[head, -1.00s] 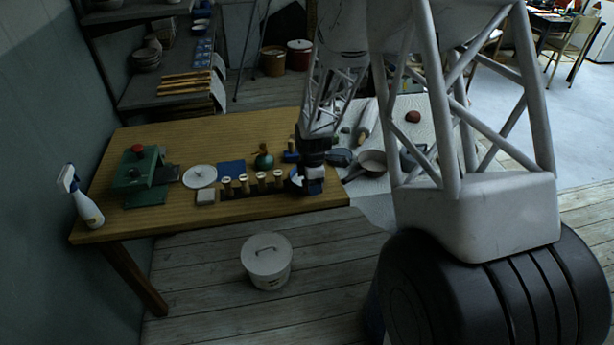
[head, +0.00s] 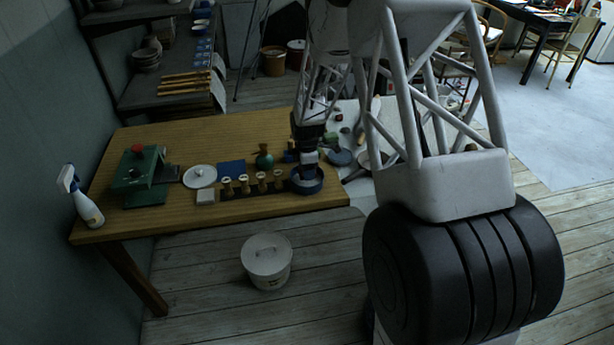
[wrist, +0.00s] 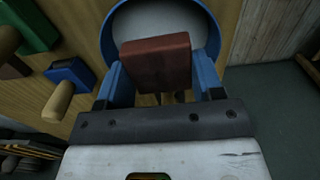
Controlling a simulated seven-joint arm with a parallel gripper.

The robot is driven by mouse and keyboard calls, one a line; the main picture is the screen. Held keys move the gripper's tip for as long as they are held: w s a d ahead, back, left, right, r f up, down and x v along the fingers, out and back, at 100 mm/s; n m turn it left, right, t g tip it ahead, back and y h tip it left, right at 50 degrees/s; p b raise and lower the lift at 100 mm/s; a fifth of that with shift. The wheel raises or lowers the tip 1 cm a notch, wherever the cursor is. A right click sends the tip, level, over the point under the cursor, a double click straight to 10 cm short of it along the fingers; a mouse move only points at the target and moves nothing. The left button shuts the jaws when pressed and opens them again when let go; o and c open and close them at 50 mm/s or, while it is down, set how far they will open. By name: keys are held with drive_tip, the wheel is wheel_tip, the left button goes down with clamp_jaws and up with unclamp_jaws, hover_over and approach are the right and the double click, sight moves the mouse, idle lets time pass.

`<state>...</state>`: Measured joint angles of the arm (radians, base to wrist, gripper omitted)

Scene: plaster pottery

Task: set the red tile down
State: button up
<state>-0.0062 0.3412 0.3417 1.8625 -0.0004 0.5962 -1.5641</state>
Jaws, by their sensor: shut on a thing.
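In the wrist view my gripper (wrist: 165,85) has a blue finger on each side of the red tile (wrist: 157,62) and is shut on it. The tile is a brownish-red block. It is held over a round bowl (wrist: 205,25) with a blue rim and pale inside; I cannot tell whether it touches the bowl. In the head view my gripper (head: 310,172) is above the blue bowl (head: 308,188) at the table's right front end, and the tile is hidden there.
Several pale-topped pegs (head: 244,184) stand in a row left of the bowl. A lidded bucket (head: 267,261) stands on the floor in front.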

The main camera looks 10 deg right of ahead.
drive_tip(key=shift+f, duration=1.7)
drive_tip(key=shift+f, duration=0.1)
drive_tip(key=o, duration=0.7)
wheel_tip(320, 180, up, 12)
drive_tip(key=shift+r, duration=0.1)
